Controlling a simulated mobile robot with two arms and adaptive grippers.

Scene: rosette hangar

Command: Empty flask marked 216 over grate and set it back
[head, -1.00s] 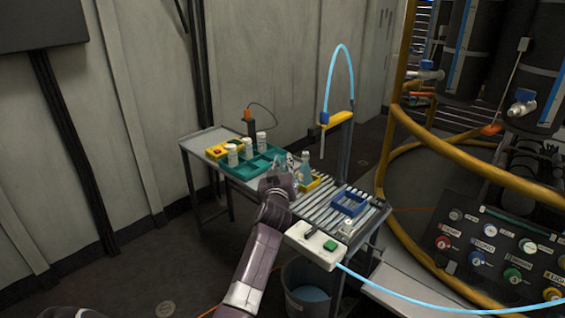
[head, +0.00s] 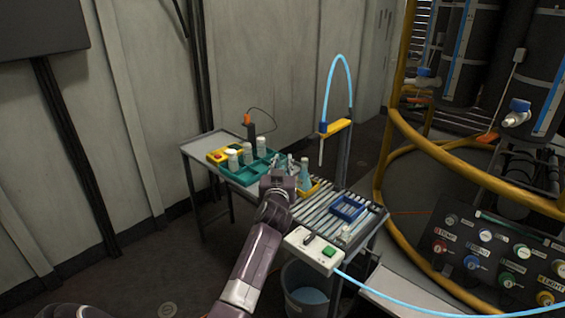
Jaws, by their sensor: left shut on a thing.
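My left gripper (head: 288,165) is over the table, between the green tray and the yellow holder. It is shut on a flask, but my wrist hides most of the grip. A clear flask with pale blue liquid (head: 304,175) stands upright right beside the fingertips, at the yellow holder (head: 313,188). No number can be read, and I cannot tell whether this is the flask in the jaws. The slatted metal grate (head: 318,212) lies to the right of the gripper. My right gripper is not in view.
The green tray (head: 240,176) holds several white-capped bottles. A blue frame (head: 348,208) sits on the grate. A yellow spout arm (head: 335,127) with a blue hose stands behind. A white switch box (head: 313,249) is at the front, above a bucket (head: 305,290).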

